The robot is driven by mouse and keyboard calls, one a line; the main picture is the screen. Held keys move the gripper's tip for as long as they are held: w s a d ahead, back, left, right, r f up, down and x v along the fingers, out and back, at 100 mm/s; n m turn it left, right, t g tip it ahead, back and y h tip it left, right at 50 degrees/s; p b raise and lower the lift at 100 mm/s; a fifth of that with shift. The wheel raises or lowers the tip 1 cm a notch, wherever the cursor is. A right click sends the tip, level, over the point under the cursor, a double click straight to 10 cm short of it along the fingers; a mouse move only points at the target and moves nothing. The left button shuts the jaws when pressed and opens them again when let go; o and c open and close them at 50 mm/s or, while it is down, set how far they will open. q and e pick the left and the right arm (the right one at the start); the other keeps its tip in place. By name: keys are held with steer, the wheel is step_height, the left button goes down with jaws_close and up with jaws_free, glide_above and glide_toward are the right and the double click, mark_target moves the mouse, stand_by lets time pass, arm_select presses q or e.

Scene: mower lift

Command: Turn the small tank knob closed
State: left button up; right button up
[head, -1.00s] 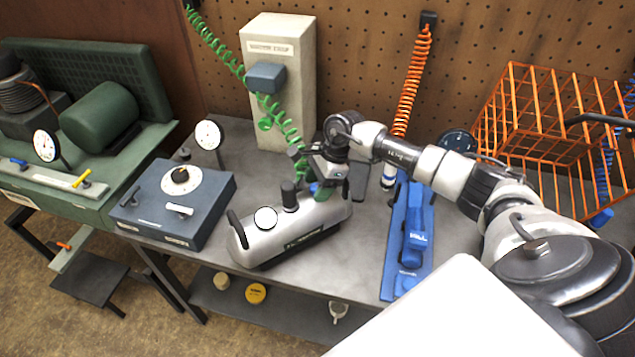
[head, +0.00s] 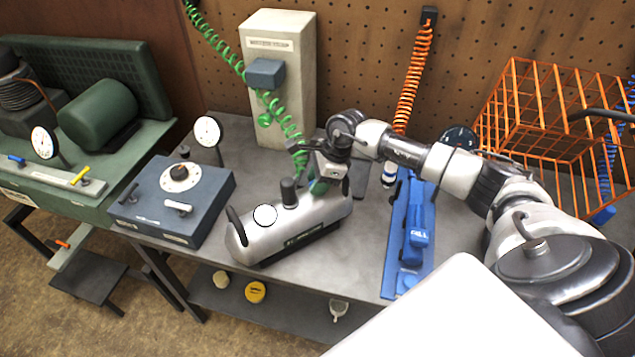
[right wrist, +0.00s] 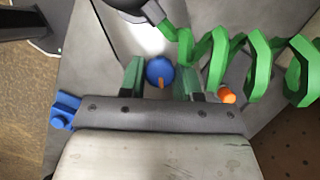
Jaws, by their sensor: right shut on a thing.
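The small tank is a silver cylinder (head: 290,228) lying on the grey workbench, with a round gauge (head: 265,215) and a dark fitting (head: 289,190) on top. Its small blue round knob (right wrist: 159,70) with an orange pointer shows in the right wrist view. My right gripper (right wrist: 161,78) has its green finger pads on either side of the knob and is shut on it. In the head view my right gripper (head: 320,182) is at the tank's right end, hiding the knob. My left gripper is not in view.
A green coiled hose (head: 290,130) passes close to my right gripper. A blue-grey gauge box (head: 150,212) stands left of the tank. A blue tool (head: 412,235) lies to the right. An orange wire basket (head: 540,115) is at the back right.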

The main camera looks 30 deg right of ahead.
steer(key=m+t+h+b, duration=0.1)
steer(key=m, duration=0.3)
steer(key=shift+m+b, duration=0.3)
steer(key=shift+b, duration=0.1)
steer(key=m+t+h+b, duration=0.1)
steer(key=m, duration=0.1)
steer(key=shift+a+f+m, duration=0.1)
steer(key=shift+m, duration=0.3)
steer(key=m+h+b, duration=0.1)
steer(key=m+b, duration=0.2)
steer(key=m, duration=0.1)
steer(key=shift+a+t+h+b, duration=0.1)
steer(key=shift+t+h+b, duration=0.2)
steer(key=shift+h+b, duration=0.1)
steer(key=shift+s+m+h+b, duration=0.1)
steer(key=shift+m+h+b, duration=0.6)
steer(key=shift+m+b, duration=0.9)
steer(key=shift+m+p, duration=0.35)
steer(key=shift+m, duration=0.25)
steer(key=o, duration=0.9)
steer(key=shift+o, duration=0.2)
